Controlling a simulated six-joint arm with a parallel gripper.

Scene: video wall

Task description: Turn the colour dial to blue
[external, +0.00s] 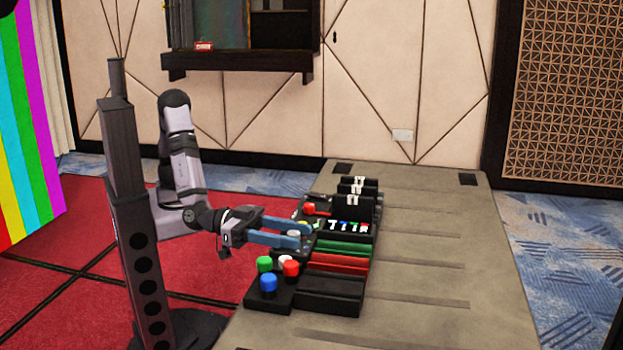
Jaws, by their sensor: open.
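My gripper (308,234) has two long blue fingers, spread apart and pointing right over the black control desk. A small pale round part (293,233) shows between the fingers; I cannot tell whether it is the colour dial or whether the fingers touch it. Just behind the fingertips is a black panel with white, blue, green and red marks (350,226). Which colour a dial points to is too small to read. The colour-bar video wall (30,150) stands at the far left.
In front of my gripper is a black box with green (264,263), blue (268,281), red (291,268) and white (285,260) knobs. Green and red bars (338,262) lie to their right. A red ball knob (310,208) stands behind. The grey table (430,260) is clear at right.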

